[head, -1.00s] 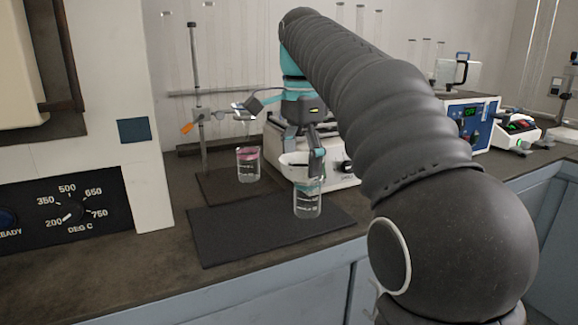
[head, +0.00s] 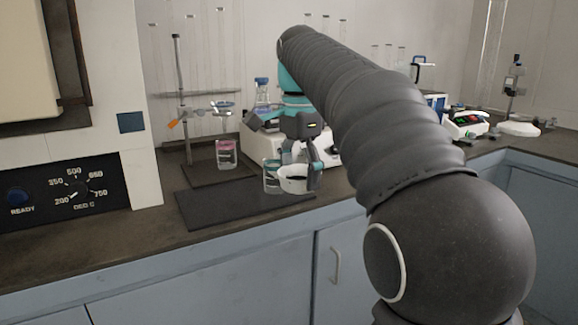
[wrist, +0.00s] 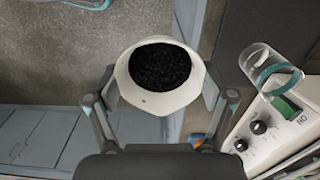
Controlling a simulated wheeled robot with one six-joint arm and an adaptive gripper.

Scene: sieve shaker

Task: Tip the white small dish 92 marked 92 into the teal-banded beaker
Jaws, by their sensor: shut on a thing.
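The white small dish (head: 293,186) is held in my gripper (head: 302,172), roughly upright. In the wrist view the dish (wrist: 122,80) lies between the two fingers of my gripper (wrist: 160,88) and holds dark granular material (wrist: 160,66). No number is readable on it. The teal-banded beaker (head: 270,181) stands upright on the dark mat, just left of and partly behind the dish in the head view. In the wrist view the beaker (wrist: 268,68) is to the right of the dish, apart from it. Its inside looks clear.
A pink-banded beaker (head: 227,154) stands by a retort stand (head: 180,100) at the left. A white instrument (wrist: 262,130) with knobs is close to the beaker. The dark mat (head: 235,209) has free room at left. The counter's front edge passes under the dish in the wrist view.

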